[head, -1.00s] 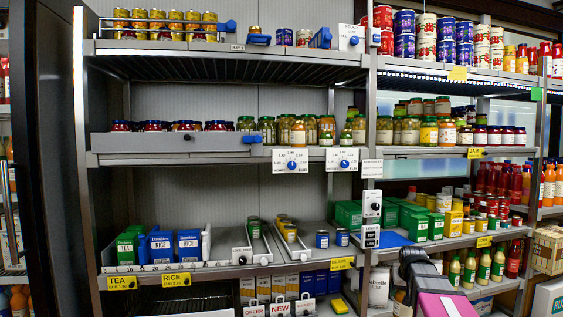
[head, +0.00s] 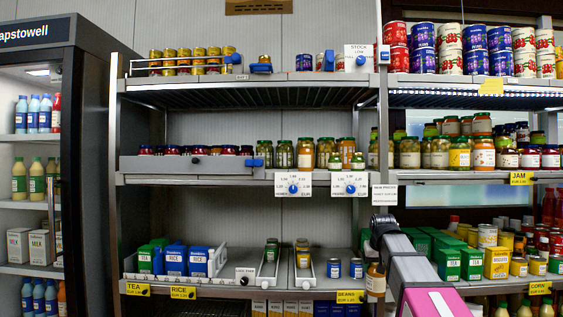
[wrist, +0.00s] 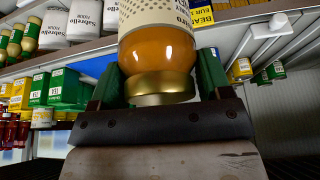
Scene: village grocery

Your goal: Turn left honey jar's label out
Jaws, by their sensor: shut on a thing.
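A honey jar (head: 376,281) with amber contents, a gold lid and a cream label is held in front of the lower shelf in the head view. It looks roughly upright. In the wrist view the jar (wrist: 157,52) appears upside down, as do the goods around it. Its dotted cream label faces that camera in part, with its text cut off at the top edge. My gripper (wrist: 158,82) is shut on the jar near the lid, with a green-padded finger at each side. In the head view the fingers are too small to make out. The jar's far side is hidden.
Shelves with jars (head: 483,152), tins (head: 475,62) and green boxes (head: 449,264) surround the arm. Price dials (head: 350,184) and a white notice (head: 384,198) hang close by. Small blue tins (head: 334,268) stand left of the jar. A fridge (head: 35,160) stands at far left.

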